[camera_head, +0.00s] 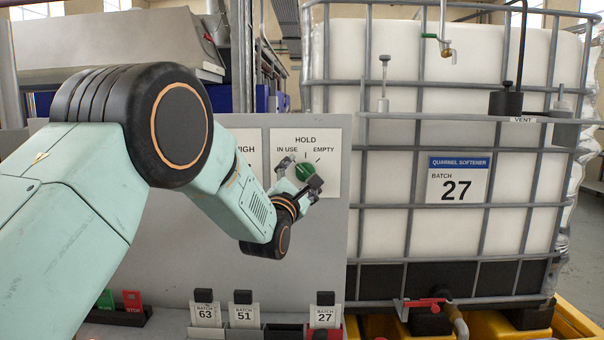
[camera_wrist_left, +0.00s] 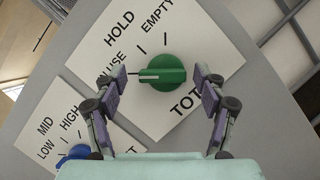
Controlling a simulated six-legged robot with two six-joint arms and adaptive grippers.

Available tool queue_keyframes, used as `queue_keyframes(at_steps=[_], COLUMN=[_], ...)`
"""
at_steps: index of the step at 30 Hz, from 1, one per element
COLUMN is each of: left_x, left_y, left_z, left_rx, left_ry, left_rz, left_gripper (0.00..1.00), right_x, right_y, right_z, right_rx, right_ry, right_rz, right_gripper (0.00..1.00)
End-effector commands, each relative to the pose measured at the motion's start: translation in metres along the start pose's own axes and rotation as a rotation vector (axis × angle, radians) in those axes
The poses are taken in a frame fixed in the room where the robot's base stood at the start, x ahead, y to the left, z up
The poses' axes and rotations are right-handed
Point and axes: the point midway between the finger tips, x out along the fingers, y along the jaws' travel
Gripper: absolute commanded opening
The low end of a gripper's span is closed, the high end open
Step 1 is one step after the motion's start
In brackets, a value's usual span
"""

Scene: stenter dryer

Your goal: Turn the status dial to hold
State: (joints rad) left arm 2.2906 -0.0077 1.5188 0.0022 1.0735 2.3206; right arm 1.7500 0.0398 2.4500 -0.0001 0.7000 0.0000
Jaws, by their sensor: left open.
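The status dial is a green round knob (camera_wrist_left: 163,73) with a white pointer line, on a white plate (camera_head: 331,137) marked IN USE, HOLD and EMPTY. In the left wrist view the pointer lies toward IN USE. In the head view the green knob (camera_head: 306,171) is partly hidden by my left gripper (camera_head: 301,174). In the left wrist view my left gripper (camera_wrist_left: 160,76) is open, with one finger on each side of the knob. A gap shows between knob and fingers; contact is not seen. My right gripper is not in view.
A second plate (camera_wrist_left: 68,130) with a blue knob (camera_wrist_left: 74,156) is beside the dial plate. Batch cards (camera_head: 207,314) stand along the panel's lower edge, near green and red buttons (camera_head: 132,300). A caged white tank (camera_head: 430,80) labelled batch 27 stands right.

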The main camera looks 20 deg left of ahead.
Motion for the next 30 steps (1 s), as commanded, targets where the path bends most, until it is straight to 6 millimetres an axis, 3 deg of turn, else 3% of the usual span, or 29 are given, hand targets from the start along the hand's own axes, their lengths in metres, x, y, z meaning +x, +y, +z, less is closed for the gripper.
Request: queue_keyframes(at_steps=[10, 30], left_x=[0.0020, 0.0024], left_y=[-0.0005, 0.0003], left_z=[-0.0007, 0.0010], left_rx=[0.000, 0.001], left_ry=[0.001, -0.003], left_rz=[-0.001, 0.001], left_gripper=[0.71, 0.17], right_x=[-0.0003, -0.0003], right_y=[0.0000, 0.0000], right_z=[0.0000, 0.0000], right_rx=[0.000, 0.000], right_ry=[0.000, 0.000], right_rz=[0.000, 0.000], right_gripper=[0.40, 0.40])
